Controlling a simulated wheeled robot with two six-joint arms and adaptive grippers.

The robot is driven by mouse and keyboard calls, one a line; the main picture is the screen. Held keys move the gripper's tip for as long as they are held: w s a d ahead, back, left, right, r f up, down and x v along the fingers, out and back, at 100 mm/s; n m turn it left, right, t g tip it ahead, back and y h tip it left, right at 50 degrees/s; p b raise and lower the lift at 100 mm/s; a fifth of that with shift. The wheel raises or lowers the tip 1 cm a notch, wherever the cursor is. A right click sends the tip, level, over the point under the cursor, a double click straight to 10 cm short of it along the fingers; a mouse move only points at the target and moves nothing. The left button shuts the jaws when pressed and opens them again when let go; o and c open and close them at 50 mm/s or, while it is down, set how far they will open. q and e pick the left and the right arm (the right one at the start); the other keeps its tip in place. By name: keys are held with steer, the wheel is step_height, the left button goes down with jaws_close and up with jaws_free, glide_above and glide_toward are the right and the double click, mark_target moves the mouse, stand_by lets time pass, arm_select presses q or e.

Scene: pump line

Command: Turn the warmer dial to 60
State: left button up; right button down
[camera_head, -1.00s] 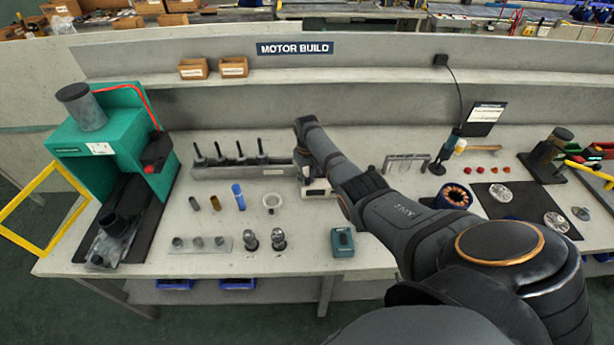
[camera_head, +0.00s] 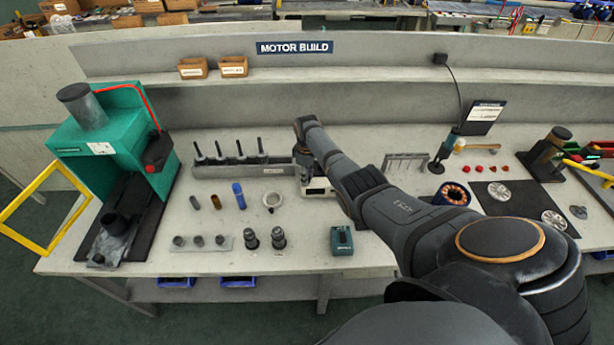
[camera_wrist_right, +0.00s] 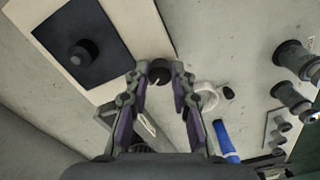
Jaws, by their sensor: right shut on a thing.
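The warmer is a pale box (camera_wrist_right: 142,22) with a dark square top plate (camera_wrist_right: 105,62) that bears a round black knob-like piece (camera_wrist_right: 82,53), seen in the right wrist view. Its black dial (camera_wrist_right: 158,72), with a light pointer line, sits at the box's edge. My right gripper (camera_wrist_right: 158,74) is shut on the dial, one fingertip at each side. The dial's scale numbers cannot be read. In the head view my right arm hides most of the warmer; a pale part of it (camera_head: 318,187) shows beside the wrist. My left gripper is not in view.
A grey rack with several dark upright pins (camera_head: 235,170) stands left of the warmer. A white ring (camera_head: 272,200), a blue cylinder (camera_head: 239,196) and a teal handheld box (camera_head: 342,241) are close by. A green press (camera_head: 110,150) stands at the far left.

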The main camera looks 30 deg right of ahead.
stand_by(0.5)
steer(key=c, duration=1.1)
jaws_free()
steer(key=shift+r, duration=0.1)
step_height(320, 180, up, 12)
steer(key=shift+f, duration=0.1)
